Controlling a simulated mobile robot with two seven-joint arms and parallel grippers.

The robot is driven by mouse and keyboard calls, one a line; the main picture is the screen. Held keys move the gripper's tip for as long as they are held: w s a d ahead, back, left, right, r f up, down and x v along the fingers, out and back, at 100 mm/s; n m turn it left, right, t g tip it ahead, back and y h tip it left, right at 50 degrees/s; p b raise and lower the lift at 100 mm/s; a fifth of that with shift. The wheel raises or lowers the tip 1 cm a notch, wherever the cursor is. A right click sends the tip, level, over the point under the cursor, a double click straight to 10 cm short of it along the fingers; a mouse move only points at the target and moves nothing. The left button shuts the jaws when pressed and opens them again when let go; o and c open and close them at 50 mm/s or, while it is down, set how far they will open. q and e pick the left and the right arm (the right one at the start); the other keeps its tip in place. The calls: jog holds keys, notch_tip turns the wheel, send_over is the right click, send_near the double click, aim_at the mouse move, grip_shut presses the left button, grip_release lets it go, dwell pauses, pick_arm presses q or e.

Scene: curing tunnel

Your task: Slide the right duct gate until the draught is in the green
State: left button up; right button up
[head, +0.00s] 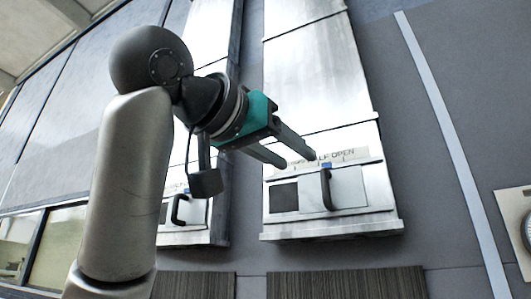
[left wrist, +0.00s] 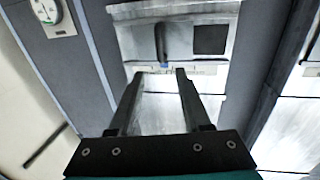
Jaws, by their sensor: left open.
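The right duct (head: 320,70) is a bare metal channel with a gate (head: 350,195) low on its front. The gate's dark upright handle (head: 326,188) also shows in the left wrist view (left wrist: 160,43). A blue mark sits above the handle, under a scale label (head: 345,154) partly reading "OPEN". A dark square opening (head: 284,197) is left of the handle. My left gripper (head: 298,160) is open and empty, its fingertips near the label, apart from the handle. A round gauge (left wrist: 45,10) shows some green; its needle is too small to read. My right gripper is out of view.
A similar left duct (head: 212,50) with its own handle (head: 178,209) stands behind my left arm. The gauge is cut off at the right edge (head: 526,228). Ribbed dark panels (head: 345,284) lie below the ducts.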

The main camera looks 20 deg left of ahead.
pick_arm(q)
jog(key=b+v, duration=0.1)
jog(key=v, duration=0.4)
jog(key=shift+s+a, duration=0.1)
jog(key=shift+s, duration=0.25)
